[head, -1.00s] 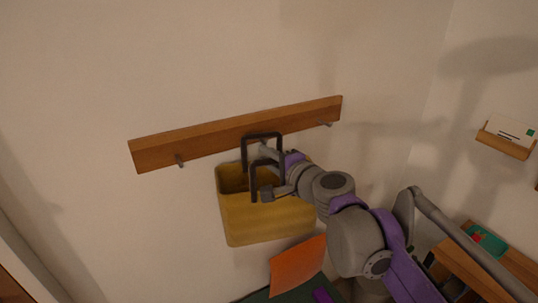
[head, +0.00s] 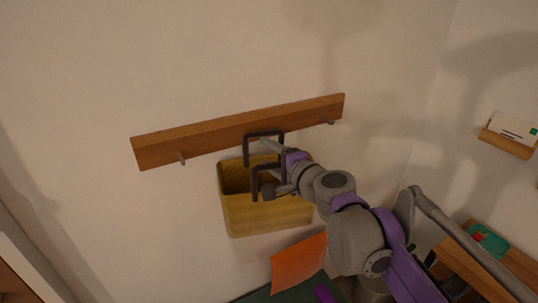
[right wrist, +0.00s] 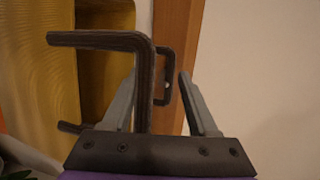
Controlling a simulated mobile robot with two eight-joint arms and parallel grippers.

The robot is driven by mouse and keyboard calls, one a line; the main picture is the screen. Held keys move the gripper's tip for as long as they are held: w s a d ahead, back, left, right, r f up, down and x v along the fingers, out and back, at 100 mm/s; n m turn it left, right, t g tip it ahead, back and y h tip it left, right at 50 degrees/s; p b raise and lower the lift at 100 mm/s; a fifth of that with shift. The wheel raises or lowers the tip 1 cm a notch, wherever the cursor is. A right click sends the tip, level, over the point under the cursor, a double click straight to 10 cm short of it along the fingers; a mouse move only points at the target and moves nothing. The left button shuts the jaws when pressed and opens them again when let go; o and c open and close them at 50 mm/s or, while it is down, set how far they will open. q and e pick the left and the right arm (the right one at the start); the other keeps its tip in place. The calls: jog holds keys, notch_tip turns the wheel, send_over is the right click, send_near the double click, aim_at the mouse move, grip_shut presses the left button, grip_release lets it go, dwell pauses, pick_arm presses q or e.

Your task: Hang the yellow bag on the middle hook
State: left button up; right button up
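The yellow bag (head: 268,214) is against the wall below the middle of the wooden hook board (head: 215,135). It has two dark square handles; the far one (head: 264,133) overlaps the board's middle, and the near one (head: 254,184) stands lower, in front. The middle hook is largely hidden by the handle and gripper, so I cannot tell whether a handle is around it. My right gripper (head: 270,170) is at the handles. In the right wrist view its fingers (right wrist: 160,88) are spread apart, with handle bars passing at and beyond them. My left gripper is out of view.
The left hook (head: 181,158) and right hook (head: 328,122) are bare. An orange item (head: 298,262) is below the bag. A small wooden card holder (head: 508,143) is on the right wall, above a wooden shelf (head: 515,265). The wall left of the bag is clear.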

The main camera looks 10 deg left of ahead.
jog(key=shift+s+d, duration=0.1)
jog(key=v, duration=1)
jog(key=s+d+f+n+g+h, duration=0.2)
jog(key=s+d+f, duration=0.4)
jog(key=f, duration=0.4)
jog(key=s+d+f+n+g+h, duration=0.2)
jog(key=s+d+f+n+h, duration=0.2)
jog(key=s+f, duration=0.3)
jog(key=s+d+f+n+g+h, duration=0.3)
jog(key=s+d+f+n, duration=0.2)
jog(key=f, duration=0.9)
jog(key=s+d, duration=0.2)
jog(key=shift+d+f+h, duration=0.3)
jog(key=shift+f, duration=0.05)
jog(key=shift+s, duration=0.1)
